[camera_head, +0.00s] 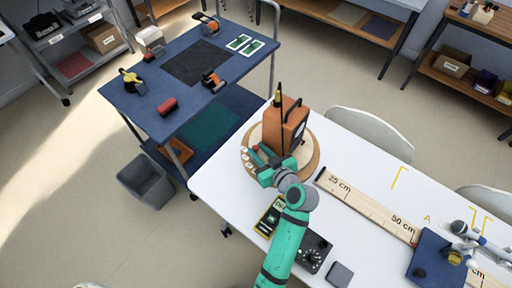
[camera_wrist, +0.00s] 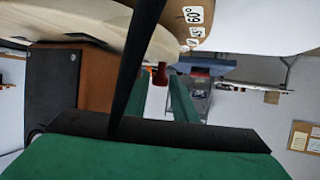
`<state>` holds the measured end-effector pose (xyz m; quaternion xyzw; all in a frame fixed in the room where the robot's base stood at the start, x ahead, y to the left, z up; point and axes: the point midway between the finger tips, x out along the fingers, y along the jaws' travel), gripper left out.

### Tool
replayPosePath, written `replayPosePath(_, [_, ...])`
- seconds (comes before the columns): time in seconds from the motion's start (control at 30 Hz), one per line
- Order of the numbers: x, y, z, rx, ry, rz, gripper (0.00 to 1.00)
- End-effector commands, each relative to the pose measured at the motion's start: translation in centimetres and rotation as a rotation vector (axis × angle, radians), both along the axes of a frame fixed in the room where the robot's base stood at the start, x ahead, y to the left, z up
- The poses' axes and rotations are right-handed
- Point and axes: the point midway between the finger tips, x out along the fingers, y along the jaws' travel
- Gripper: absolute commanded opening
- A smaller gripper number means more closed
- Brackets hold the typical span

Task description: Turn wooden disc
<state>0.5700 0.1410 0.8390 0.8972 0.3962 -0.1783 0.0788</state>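The round wooden disc (camera_head: 312,165) lies on the white table, with an orange-brown speaker (camera_head: 287,125) upright on it. Angle labels, one reading 60°, run along the disc's edge in the wrist view (camera_wrist: 194,14). My gripper (camera_head: 262,158) is at the disc's left edge, beside the speaker, and hides part of the rim. In the wrist view, my green fingers stand apart, with a small red part (camera_wrist: 160,75) between or just beyond their tips. Whether they touch it I cannot tell. The speaker also shows in the wrist view (camera_wrist: 98,75).
A wooden ruler (camera_head: 365,205) runs right from the disc towards a blue stand (camera_head: 437,262) with a microphone. A yellow meter (camera_head: 268,218) and a black control box (camera_head: 313,252) lie near my arm. A blue cart (camera_head: 190,95) stands beyond the table's left end.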

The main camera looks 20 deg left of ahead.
Motion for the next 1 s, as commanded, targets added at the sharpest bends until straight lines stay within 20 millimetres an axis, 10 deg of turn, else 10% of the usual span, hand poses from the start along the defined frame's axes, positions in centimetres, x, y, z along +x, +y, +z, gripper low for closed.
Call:
replayPosePath(0.53, [1.5, 1.5, -0.9, 0.000, 0.000, -0.002, 0.25])
replayPosePath(0.67, [1.5, 1.5, -0.9, 0.000, 0.000, -0.002, 0.00])
replayPosePath(1.0, [0.9, 2.4, -1.0, -0.001, 0.004, 0.055, 0.00])
